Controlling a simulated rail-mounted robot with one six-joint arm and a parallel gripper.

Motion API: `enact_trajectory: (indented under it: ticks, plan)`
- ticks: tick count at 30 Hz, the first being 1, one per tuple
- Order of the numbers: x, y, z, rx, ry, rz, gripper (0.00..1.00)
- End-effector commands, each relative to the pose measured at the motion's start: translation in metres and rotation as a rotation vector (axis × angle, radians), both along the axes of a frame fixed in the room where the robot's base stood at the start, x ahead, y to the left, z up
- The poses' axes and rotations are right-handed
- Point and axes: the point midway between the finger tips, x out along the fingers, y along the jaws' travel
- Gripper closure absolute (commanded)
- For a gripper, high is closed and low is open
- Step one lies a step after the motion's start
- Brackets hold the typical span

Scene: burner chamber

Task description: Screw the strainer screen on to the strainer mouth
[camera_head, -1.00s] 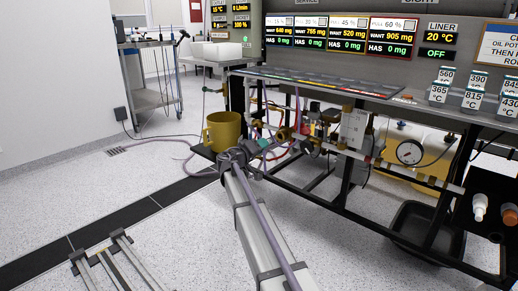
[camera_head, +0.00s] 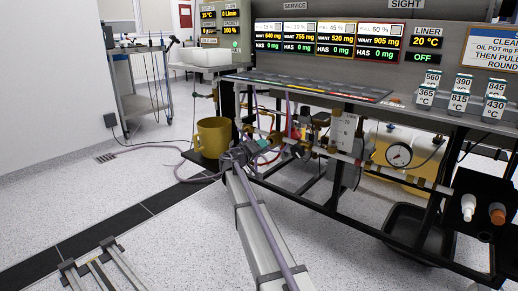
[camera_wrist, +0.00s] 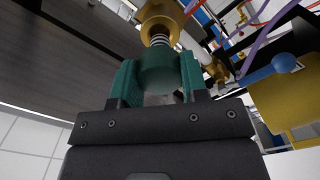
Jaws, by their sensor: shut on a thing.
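In the wrist view my gripper (camera_wrist: 160,76) is shut on a dark teal cylinder, which looks like the cap of the strainer screen (camera_wrist: 158,70). A narrow silver ribbed part shows between this cap and the brass strainer mouth (camera_wrist: 160,16) above it. The cap and mouth look roughly in line. I cannot tell whether threads are engaged. In the head view my gripper (camera_head: 243,153) is at the left end of the pipework under the bench, to the right of the yellow mug. The held screen is too small to make out there.
The yellow mug (camera_head: 213,137) stands on a low dark shelf close to my gripper. A blue-handled valve (camera_wrist: 274,69) and hoses lie to the right in the wrist view. A pressure gauge (camera_head: 399,155) and black tray (camera_head: 412,227) are farther right. The left floor is mostly clear.

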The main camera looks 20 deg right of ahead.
Motion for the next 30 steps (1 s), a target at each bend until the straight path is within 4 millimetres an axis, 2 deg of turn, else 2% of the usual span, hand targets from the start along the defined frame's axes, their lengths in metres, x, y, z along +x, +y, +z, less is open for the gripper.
enact_trajectory:
  ticks: [14,30]
  plan:
    - [0.0,0.0,0.0,0.0,0.0,0.0,1.0]
    - [0.007,-0.013,0.0,0.0,0.0,0.0,1.0]
